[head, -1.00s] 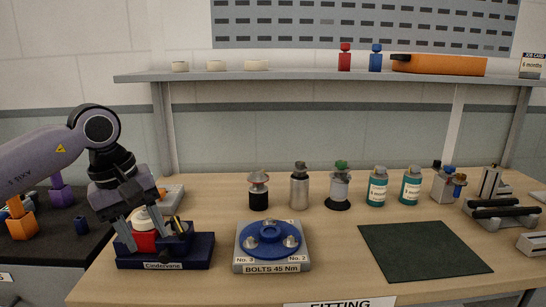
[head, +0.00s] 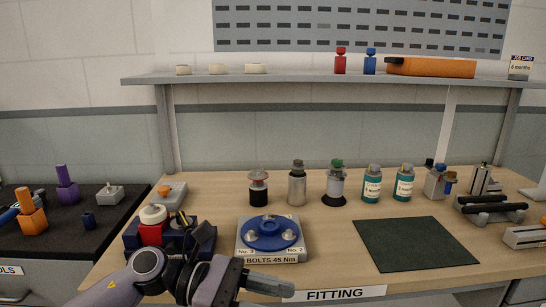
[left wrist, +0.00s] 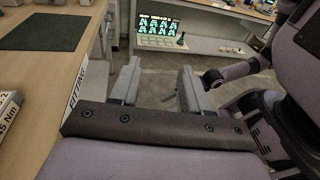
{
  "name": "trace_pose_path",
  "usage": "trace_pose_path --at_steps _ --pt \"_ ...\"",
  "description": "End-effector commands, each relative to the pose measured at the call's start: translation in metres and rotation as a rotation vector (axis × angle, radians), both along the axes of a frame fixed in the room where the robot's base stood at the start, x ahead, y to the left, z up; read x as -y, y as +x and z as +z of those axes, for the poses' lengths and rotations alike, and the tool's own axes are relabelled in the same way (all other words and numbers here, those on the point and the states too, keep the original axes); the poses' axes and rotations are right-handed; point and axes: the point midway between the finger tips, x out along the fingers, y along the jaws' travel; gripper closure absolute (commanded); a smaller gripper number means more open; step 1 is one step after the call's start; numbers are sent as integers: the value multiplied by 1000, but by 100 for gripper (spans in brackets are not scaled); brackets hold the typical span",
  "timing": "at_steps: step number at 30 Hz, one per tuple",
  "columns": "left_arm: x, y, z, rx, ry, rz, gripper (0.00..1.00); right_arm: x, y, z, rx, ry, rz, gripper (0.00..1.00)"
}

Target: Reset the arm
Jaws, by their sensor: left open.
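My left arm comes in from the lower left in the head view. Its gripper (head: 266,291) is low at the table's front edge, below the bolt fixture and beside the FITTING label, pointing right. In the left wrist view the two fingers of the gripper (left wrist: 158,88) are apart with nothing between them, over the floor in front of the table. My right gripper does not show in the head view.
The wooden table (head: 330,260) holds a blue-topped bolt fixture (head: 270,236), a dark green mat (head: 415,243), and a navy stand with a red and white item (head: 153,230). Several bottles and suction cups stand behind. A black side bench (head: 110,217) is at left.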

Motion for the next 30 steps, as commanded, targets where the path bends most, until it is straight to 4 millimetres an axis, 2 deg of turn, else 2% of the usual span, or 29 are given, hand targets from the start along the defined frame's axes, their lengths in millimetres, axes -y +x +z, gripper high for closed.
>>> trace_pose_path --at_steps 3,6,10,14,19,23,26,30 --pt "8 -3 6 -284 -180 102 54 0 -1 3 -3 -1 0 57" --pt "6 2 9 -532 -324 191 54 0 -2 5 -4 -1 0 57" --pt "-7 13 3 -867 -507 304 54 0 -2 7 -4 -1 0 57" --pt "-30 25 -18 -1213 -690 414 54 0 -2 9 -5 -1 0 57" --pt "-70 31 -67 -1662 -936 561 54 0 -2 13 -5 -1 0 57" --pt "-104 20 -117 -1998 -1139 671 54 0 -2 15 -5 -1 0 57" --pt "-130 1 -161 -2244 -1309 759 54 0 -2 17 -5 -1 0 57" --pt "-164 -41 -220 -2549 -1568 882 54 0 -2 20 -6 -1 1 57"
